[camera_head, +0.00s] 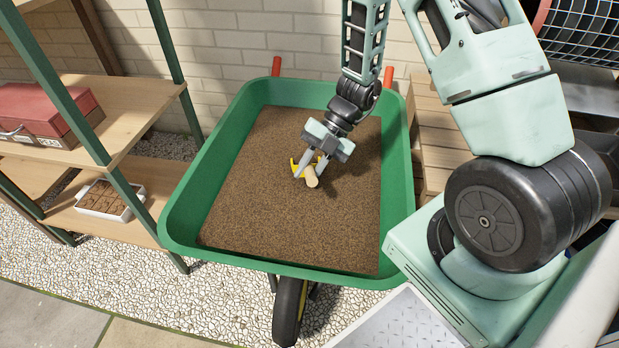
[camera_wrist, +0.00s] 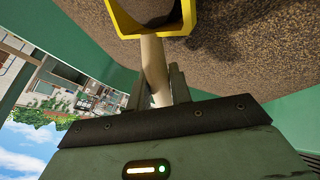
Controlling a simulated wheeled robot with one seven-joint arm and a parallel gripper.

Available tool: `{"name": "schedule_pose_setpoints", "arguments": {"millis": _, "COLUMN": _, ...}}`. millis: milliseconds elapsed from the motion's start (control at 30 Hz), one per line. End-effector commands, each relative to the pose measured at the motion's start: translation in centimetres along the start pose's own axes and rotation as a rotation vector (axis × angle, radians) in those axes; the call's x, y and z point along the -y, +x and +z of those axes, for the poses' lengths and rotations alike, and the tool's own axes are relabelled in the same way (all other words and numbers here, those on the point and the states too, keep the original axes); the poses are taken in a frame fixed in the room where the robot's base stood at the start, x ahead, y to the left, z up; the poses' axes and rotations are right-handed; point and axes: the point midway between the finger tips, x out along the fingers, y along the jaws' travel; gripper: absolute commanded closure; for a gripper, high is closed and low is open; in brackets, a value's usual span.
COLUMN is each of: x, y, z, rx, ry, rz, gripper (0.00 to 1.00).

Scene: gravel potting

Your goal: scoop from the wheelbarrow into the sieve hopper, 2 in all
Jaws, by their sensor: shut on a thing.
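The green wheelbarrow (camera_head: 400,215) stands in the middle of the head view, filled with brown gravel or soil (camera_head: 255,185). My gripper (camera_head: 312,170) is over the middle of the load and is shut on the pale handle of a yellow scoop (camera_head: 302,160). In the wrist view the handle (camera_wrist: 155,70) runs up from the fingers to the yellow scoop (camera_wrist: 185,20). Dark brown material shows inside the scoop. The scoop is at or close to the load's surface; I cannot tell how deep it sits. The sieve hopper is not clearly identifiable in these views.
A wooden shelf (camera_head: 130,165) with green posts stands at the left, holding a red box (camera_head: 45,112) and a white tray (camera_head: 85,205). A wire-mesh drum (camera_head: 585,30) is at the top right. A brick wall is behind the wheelbarrow.

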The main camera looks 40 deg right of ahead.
Motion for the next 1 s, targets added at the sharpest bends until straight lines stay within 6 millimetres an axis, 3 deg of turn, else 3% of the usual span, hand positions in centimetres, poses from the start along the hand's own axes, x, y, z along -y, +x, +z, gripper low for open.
{"name": "schedule_pose_setpoints", "arguments": {"millis": 400, "x": 0.1, "y": 0.1, "z": 2.6, "rx": 0.101, "ry": -0.068, "rz": 0.001, "gripper": 1.0}}
{"name": "schedule_pose_setpoints", "arguments": {"millis": 733, "x": -0.4, "y": -0.6, "z": 1.1, "rx": 0.319, "ry": -0.214, "rz": 0.001, "gripper": 1.0}}
{"name": "schedule_pose_setpoints", "arguments": {"millis": 1000, "x": -1.6, "y": -2.5, "z": -0.8, "rx": 0.355, "ry": -0.237, "rz": -0.001, "gripper": 1.0}}
